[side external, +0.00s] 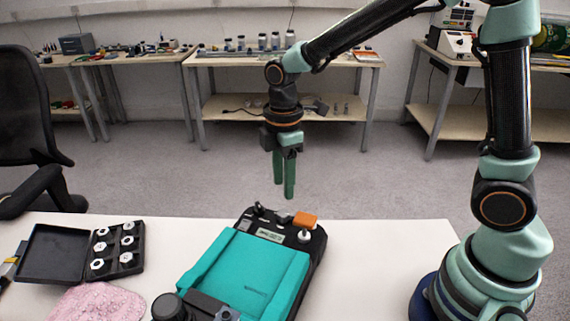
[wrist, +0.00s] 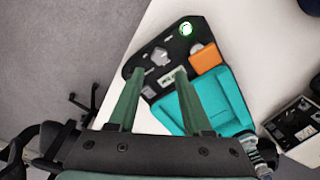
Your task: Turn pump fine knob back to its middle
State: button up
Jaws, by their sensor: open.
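The pump (side external: 250,275) is a teal and black unit lying on the white table; it also shows in the wrist view (wrist: 222,98). Its black end panel carries a small display (side external: 270,235), an orange block (side external: 305,219), a white-topped knob (side external: 304,237) and a dark upright knob (side external: 259,208). In the wrist view the panel shows a grey knob (wrist: 160,57) and a round part with a bright green-white ring (wrist: 186,29). The labels are too small to read, so I cannot tell which knob is the fine one. My gripper (side external: 284,194) is open and empty, pointing down above the panel, apart from it.
A black open case (side external: 118,248) with several white round pieces stands at the left. A pink cloth (side external: 98,303) lies near the front. A dark round part (side external: 168,307) is at the pump's near end. The table is bare right of the pump.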

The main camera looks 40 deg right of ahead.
aim_at(284, 213)
notch_tip(284, 213, down, 8)
jog(key=shift+r, duration=0.25)
grip_shut()
